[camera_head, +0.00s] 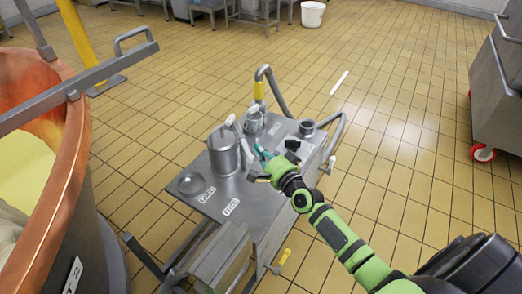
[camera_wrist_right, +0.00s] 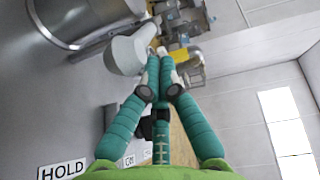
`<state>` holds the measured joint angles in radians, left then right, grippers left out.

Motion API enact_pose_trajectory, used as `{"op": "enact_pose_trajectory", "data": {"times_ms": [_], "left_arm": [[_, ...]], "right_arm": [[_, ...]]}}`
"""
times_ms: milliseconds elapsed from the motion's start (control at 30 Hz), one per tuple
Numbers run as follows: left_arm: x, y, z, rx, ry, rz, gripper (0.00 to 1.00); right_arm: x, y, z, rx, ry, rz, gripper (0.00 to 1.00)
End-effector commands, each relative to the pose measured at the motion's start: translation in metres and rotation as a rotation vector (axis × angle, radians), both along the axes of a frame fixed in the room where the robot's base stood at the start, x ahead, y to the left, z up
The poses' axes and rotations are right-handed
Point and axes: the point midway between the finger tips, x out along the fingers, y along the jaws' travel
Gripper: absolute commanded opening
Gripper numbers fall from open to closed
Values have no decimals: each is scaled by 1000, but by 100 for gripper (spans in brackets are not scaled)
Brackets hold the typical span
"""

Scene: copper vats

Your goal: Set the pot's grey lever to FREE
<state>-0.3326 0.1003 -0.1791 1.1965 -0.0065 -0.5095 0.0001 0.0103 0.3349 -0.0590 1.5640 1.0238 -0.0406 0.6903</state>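The large metal pot (camera_head: 225,153) stands on a grey steel cart top (camera_head: 188,211), with its wall at the upper left of the right wrist view (camera_wrist_right: 78,18). A pale grey rounded piece, apparently the lever (camera_wrist_right: 126,52), reaches from beside the pot to just left of my right fingertips. My right gripper (camera_wrist_right: 160,68) has its teal fingertips together with nothing visible between them. In the head view my right gripper (camera_head: 262,152) is just right of the pot. A HOLD label (camera_wrist_right: 63,170) is readable; a second label (camera_wrist_right: 128,160) is partly hidden. My left gripper is out of view.
A smaller vessel (camera_head: 253,122) and a small cup (camera_head: 307,127) stand farther back on the cart. A round lid-like disc (camera_head: 191,184) lies at its left. A copper vat (camera_head: 66,170) stands left. Tiled floor (camera_head: 410,150) is open to the right.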

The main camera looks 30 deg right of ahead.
Motion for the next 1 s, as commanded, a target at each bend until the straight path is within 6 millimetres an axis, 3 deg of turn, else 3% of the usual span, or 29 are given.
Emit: {"op": "enact_pose_trajectory", "data": {"times_ms": [1000], "left_arm": [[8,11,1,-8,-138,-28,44]], "right_arm": [[-2,9,1,3,1,-182,0]]}}
